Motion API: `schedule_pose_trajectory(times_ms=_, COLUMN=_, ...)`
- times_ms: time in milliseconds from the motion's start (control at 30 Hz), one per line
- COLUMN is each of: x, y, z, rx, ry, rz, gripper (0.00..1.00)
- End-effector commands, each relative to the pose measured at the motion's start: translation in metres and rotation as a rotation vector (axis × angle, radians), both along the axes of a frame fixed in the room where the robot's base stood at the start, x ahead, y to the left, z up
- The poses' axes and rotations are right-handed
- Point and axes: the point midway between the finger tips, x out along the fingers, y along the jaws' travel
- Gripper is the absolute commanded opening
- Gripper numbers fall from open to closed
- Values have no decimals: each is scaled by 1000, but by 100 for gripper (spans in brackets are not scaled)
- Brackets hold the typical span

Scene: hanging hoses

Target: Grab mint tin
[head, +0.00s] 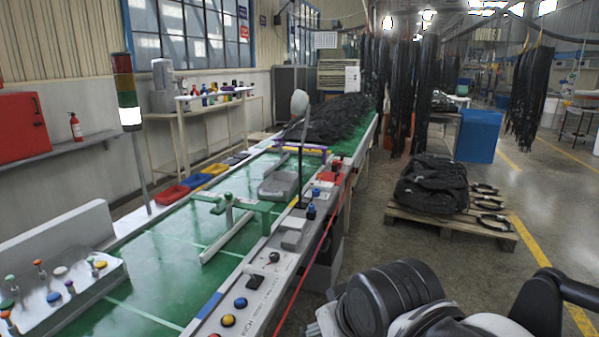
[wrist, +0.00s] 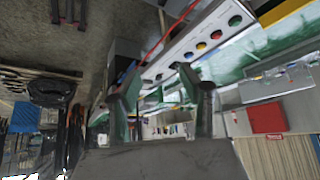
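I cannot make out a mint tin for certain in either view. Nothing is between the fingers. The wrist picture is turned over, and the green workbench with its row of buttons lies beyond the fingertips. In the head view the green workbench (head: 135,262) runs away from me, with a white block (head: 294,226) and a grey box (head: 278,186) on its right side. The gripper's fingers do not show in the head view.
A green stand (head: 232,212) rises from the bench. A grey button box (head: 70,298) sits at its near left. Red (head: 172,195), blue and yellow trays line the left edge. A pallet (head: 455,222) with black hoses stands on the floor right. Hoses hang behind it.

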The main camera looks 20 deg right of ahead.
Motion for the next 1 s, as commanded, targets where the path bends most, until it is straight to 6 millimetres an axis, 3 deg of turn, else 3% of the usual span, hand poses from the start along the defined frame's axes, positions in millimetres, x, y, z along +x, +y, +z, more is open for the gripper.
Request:
schedule_pose_trajectory(times_ms=267, x=0, y=0, z=0, rx=0, ry=0, rz=0, gripper=40)
schedule_pose_trajectory(times_ms=600, x=0, y=0, z=0, rx=0, ry=0, rz=0, gripper=84)
schedule_pose_trajectory(times_ms=1000, x=0, y=0, z=0, rx=0, ry=0, rz=0, gripper=84)
